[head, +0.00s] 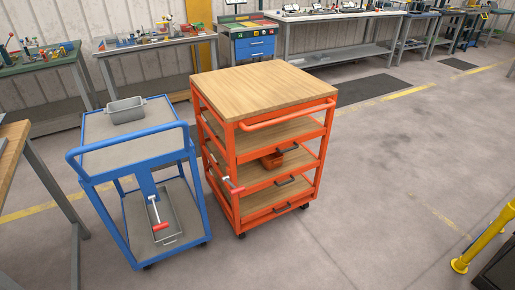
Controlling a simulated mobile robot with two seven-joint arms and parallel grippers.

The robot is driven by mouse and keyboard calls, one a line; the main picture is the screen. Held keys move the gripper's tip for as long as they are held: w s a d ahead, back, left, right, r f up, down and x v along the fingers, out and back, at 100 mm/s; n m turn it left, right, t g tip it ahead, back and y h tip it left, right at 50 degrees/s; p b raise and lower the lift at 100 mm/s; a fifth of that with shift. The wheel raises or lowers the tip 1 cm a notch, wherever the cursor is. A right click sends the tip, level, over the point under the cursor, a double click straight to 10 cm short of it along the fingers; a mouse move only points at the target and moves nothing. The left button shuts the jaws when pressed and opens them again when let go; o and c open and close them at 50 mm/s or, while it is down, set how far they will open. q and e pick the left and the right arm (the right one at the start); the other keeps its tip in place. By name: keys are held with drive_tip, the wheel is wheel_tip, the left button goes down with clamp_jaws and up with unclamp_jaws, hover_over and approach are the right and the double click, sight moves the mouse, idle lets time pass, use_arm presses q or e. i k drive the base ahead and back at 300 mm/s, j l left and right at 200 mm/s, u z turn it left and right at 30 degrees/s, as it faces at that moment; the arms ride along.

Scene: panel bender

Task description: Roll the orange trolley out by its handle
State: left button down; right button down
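The orange trolley (238,193) stands upright in the middle of the head view, with a wooden top (262,89) and several wooden shelves below. Its orange handle (288,116) is a bar along the upper front edge, facing right and towards me. Dark pulls show along the lower shelf edges, and a red-gripped lever (235,187) sticks out at the near corner. Dark castors show under it. Neither of my grippers is in view, and nothing touches the handle.
A blue trolley (128,134) stands close on the left, carrying a grey tray (125,111). A wooden table edge (12,140) is at far left. Workbenches (330,56) line the wall behind. A yellow post (485,240) stands at lower right.

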sight(243, 95)
drive_tip(key=i+l+u, duration=0.25)
drive_tip(key=u, duration=0.15)
drive_tip(key=i+l+u, duration=0.45)
drive_tip(key=i, duration=0.2)
drive_tip(key=i+l+u, duration=0.15)
drive_tip(key=i, duration=0.2)
